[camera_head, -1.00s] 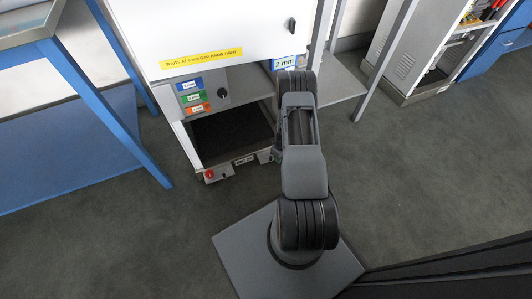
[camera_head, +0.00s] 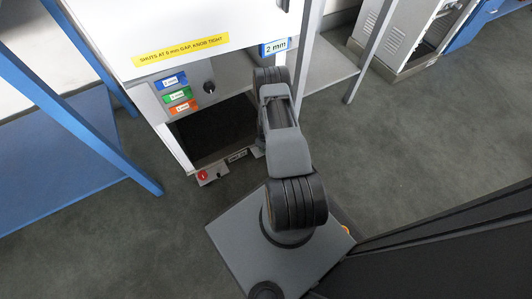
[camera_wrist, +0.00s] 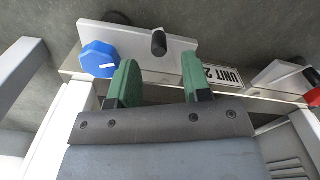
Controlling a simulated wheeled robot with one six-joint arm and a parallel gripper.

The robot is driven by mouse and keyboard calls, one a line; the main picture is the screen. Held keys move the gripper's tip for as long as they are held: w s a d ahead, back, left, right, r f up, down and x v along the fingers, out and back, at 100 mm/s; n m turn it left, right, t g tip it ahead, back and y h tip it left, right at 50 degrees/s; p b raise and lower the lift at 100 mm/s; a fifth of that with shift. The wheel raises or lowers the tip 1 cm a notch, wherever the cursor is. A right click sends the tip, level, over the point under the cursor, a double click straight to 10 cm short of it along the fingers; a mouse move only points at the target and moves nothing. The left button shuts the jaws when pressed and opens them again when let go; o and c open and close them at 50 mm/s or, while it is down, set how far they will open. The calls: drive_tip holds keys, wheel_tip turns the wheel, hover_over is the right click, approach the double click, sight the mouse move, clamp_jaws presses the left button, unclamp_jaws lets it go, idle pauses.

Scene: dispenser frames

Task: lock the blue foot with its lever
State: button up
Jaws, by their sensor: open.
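The blue foot (camera_wrist: 100,58) shows in the wrist view as a faceted blue knob with a white mark, at the left end of a pale plate (camera_wrist: 130,40). A black peg (camera_wrist: 158,42), which looks like the lever, stands out from the middle of that plate. My gripper (camera_wrist: 159,74) is open, its two green fingers apart and empty. The left finger is close to the right side of the blue foot; I cannot tell if they touch. The black peg is above the gap between the fingertips. In the head view my arm hides the blue foot and the gripper.
A UNIT label (camera_wrist: 226,76) is right of the fingers, and another pale plate (camera_wrist: 279,76) with a red-tipped part is at the right edge. In the head view, a red knob (camera_head: 203,175) is at the cabinet's lower corner. A blue table leg (camera_head: 110,155) stands left; open floor lies right.

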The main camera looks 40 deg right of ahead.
drive_tip(key=shift+f+b, duration=0.75)
drive_tip(key=shift+f, duration=1.4)
clamp_jaws()
